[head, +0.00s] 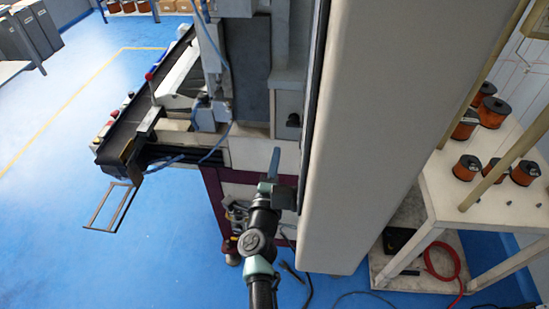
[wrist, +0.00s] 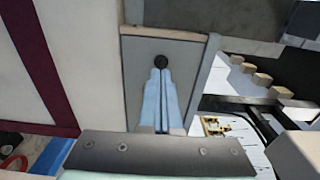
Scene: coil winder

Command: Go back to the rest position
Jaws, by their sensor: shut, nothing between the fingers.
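My gripper (head: 274,158) is in the middle of the head view, at the end of my black and teal arm, in front of the coil winder (head: 255,155). In the wrist view the two light blue fingers of my gripper (wrist: 160,72) lie together with nothing held. Beyond their tips is a grey panel (wrist: 190,60) with a round black knob (wrist: 160,61). The knob also shows in the head view (head: 293,120), above the gripper. I cannot tell whether the fingertips touch the panel.
A tall pale column (head: 380,130) stands close on the right. A white table (head: 490,195) with several copper wire spools is farther right. A thin frame (head: 107,208) sticks out at left. The blue floor at left is open.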

